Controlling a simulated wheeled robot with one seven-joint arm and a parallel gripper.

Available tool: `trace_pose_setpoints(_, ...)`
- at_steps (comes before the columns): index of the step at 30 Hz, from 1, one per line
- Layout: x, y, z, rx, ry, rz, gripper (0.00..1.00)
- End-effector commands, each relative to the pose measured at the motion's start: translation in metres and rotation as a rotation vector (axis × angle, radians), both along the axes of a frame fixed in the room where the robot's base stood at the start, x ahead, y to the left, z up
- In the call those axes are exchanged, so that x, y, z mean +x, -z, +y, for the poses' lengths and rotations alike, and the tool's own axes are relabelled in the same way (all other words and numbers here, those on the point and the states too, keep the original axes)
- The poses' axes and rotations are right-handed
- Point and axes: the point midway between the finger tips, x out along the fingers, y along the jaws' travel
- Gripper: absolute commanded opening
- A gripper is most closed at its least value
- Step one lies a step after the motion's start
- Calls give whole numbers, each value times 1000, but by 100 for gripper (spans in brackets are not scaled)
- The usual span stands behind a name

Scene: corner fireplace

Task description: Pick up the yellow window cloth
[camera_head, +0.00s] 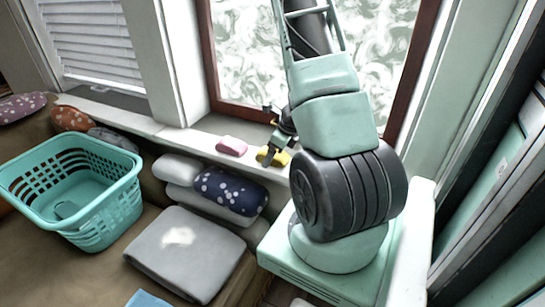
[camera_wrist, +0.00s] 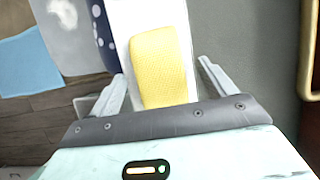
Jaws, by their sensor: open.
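The yellow window cloth (camera_head: 273,157) lies on the white window sill, partly hidden behind my gripper in the head view. In the wrist view the yellow cloth (camera_wrist: 160,66) is a rounded, textured block between my gripper's two fingers. My gripper (camera_wrist: 163,80) is open, with one finger on each side of the cloth and visible space at both sides. In the head view my gripper (camera_head: 271,152) is at the cloth. I cannot tell whether the fingers are level with it or above it.
A pink cloth or sponge (camera_head: 231,146) lies on the sill (camera_head: 187,138) to the left. Below are a dotted navy cushion (camera_head: 228,190), a grey folded blanket (camera_head: 187,252) and a teal laundry basket (camera_head: 104,196). The window frame (camera_head: 208,62) stands behind the sill.

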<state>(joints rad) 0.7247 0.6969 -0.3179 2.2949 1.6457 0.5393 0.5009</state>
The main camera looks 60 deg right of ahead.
Motion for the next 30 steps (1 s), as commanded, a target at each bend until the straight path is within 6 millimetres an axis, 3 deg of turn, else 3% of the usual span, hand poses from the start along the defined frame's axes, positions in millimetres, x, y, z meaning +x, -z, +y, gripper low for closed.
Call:
trace_pose_setpoints(2, 0, 0, 0, 0, 0, 0, 77)
trace_pose_setpoints(6, 0, 0, 0, 0, 0, 0, 38)
trace_pose_setpoints(7, 0, 0, 0, 0, 0, 0, 35)
trace_pose_setpoints(20, 0, -10, 0, 1, -1, 0, 34)
trace_pose_setpoints(30, 1, -81, 0, -3, -2, -2, 34)
